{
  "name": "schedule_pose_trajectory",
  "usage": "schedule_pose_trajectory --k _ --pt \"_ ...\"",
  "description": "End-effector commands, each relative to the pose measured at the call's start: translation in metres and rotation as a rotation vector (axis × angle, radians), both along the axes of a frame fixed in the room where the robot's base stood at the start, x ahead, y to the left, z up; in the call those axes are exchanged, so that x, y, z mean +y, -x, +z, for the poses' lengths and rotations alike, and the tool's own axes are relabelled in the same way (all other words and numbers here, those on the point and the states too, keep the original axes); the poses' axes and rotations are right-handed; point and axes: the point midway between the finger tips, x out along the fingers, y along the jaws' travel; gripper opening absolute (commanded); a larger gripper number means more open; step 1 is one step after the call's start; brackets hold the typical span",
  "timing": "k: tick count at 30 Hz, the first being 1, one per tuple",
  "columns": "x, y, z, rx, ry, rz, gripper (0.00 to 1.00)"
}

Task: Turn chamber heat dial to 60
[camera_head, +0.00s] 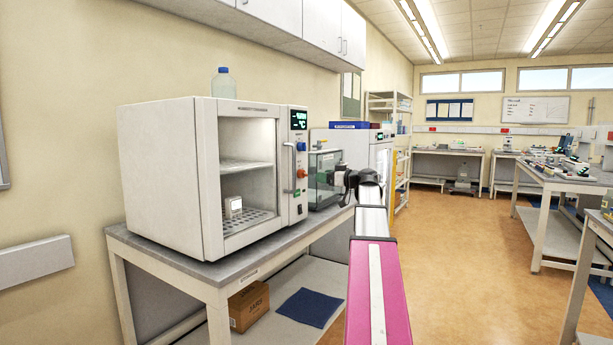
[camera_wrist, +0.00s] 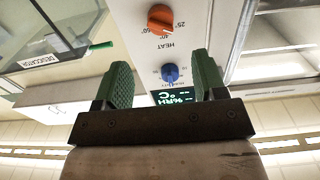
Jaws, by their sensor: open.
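The chamber (camera_head: 165,170) is a white box on a bench, its inside lit and visible. On its front panel is the orange heat dial (camera_head: 302,173), below a blue dial (camera_head: 301,146). The wrist view shows the panel upside down, with the heat dial (camera_wrist: 160,18) beside a HEAT label and marks of 25°, 40 and 60°.
The panel display (camera_wrist: 172,97) is lit green. A chamber door handle (camera_head: 291,168) stands near the dials. A desiccator (camera_head: 323,175) stands beside the chamber, close to my gripper. A bottle (camera_head: 223,84) stands on top.

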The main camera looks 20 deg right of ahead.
Motion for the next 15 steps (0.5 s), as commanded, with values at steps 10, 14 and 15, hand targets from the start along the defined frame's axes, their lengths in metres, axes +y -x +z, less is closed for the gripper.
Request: schedule_pose_trajectory --k 10,14,15 --pt "0.038 -0.050 0.000 0.003 0.000 0.003 0.64" --pt "0.048 -0.062 -0.001 0.004 -0.001 0.001 0.64" --pt "0.050 -0.065 -0.001 0.004 -0.001 0.001 0.64"
